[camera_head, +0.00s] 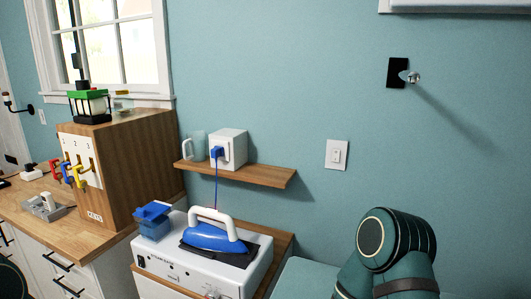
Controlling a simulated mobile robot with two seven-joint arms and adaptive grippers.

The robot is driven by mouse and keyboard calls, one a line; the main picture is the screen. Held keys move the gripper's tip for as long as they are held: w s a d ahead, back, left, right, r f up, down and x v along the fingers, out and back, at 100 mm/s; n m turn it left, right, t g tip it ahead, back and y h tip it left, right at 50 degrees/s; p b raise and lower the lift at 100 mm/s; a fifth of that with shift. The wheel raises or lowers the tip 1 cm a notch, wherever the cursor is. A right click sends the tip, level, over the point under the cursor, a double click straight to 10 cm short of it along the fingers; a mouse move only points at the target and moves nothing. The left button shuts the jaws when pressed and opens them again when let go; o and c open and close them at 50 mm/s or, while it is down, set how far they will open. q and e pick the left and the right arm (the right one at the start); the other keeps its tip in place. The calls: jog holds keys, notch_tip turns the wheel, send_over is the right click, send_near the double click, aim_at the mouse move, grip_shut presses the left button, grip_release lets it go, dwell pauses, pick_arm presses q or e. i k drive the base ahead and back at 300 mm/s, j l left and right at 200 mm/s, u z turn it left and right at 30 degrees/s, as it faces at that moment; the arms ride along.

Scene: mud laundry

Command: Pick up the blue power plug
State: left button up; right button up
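A blue power plug (217,153) sits at the front face of a white box-shaped unit (232,135) on the wooden wall shelf. A thin blue cord hangs from the plug down towards the iron (212,236). The iron has a blue body and a white handle, and rests on a dark pad on the white steam station (168,265). Neither of my grippers shows. Teal links of my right arm stand at the lower right, well to the right of the plug.
A wooden shelf (255,174) also holds a light blue mug (194,146). A wooden cabinet (135,165) with coloured hooks stands on the counter at left, with a green-topped lantern (89,104) on it. A light switch (337,154) and a wall hook (399,73) are at right.

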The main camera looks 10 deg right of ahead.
aim_at(217, 152)
jog(key=z, duration=1.6)
jog(key=j+z, duration=0.1)
jog(key=z, duration=0.35)
jog(key=j+z, duration=0.1)
jog(key=z, duration=0.75)
jog(key=k+j, duration=0.4)
jog(key=j, duration=0.15)
jog(key=k+j, duration=0.4)
jog(key=j, duration=0.15)
jog(key=k+j, duration=0.4)
jog(key=j, duration=0.15)
